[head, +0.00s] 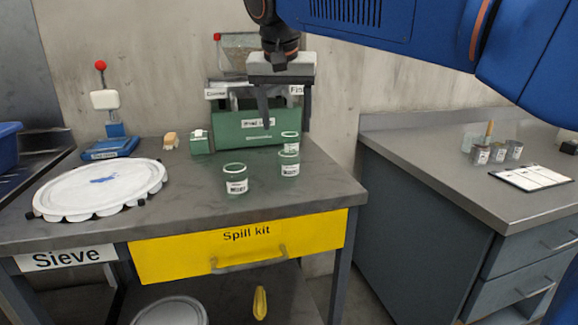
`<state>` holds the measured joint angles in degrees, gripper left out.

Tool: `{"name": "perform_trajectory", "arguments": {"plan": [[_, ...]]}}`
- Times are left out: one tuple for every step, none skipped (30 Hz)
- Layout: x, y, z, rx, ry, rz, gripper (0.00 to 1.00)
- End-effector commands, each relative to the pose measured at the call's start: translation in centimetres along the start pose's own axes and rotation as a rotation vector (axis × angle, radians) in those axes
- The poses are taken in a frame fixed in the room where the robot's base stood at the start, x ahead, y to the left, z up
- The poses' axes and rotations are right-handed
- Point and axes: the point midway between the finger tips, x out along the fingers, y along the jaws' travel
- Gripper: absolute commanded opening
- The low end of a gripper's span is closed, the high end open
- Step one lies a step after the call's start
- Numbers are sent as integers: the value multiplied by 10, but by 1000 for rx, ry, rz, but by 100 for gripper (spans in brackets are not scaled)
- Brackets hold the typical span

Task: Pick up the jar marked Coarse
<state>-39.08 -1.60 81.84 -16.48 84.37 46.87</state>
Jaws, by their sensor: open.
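Three small clear jars with green-tinted rims and white labels stand upright on the grey bench: a front left jar (236,180), a middle jar (288,163) and a back jar (291,140). The middle jar partly hides the back one. The print on their labels is too small to read, so I cannot tell which is marked Coarse. My gripper (287,126) is open and points down, with nothing seen between its fingers. In the picture its fingertips show just above and around the back jar; I cannot tell the depth between them.
A green box (232,130) stands behind the jars, with small signs above it, partly covered by my gripper. A round white sieve lid (100,190) fills the bench's left side. A yellow Spill kit drawer (170,259) is below. A second grey bench (430,160) stands right.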

Motion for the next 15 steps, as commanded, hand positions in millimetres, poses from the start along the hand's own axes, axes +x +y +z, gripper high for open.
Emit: {"name": "perform_trajectory", "arguments": {"plan": [[10,0,0,0,-2,2,64],[14,0,0,0,-2,2,64],[21,0,0,0,-1,1,64],[25,0,0,0,-2,2,64],[28,0,0,0,-1,1,64],[33,0,0,0,-1,0,64],[35,0,0,0,-1,0,64],[38,0,0,0,-1,1,64],[40,0,0,0,-1,1,64],[41,0,0,0,-1,0,64],[42,0,0,0,-1,0,64],[43,0,0,0,0,0,64],[44,0,0,0,0,0,64],[45,0,0,0,0,0,64],[48,0,-1,0,0,0,64]]}}
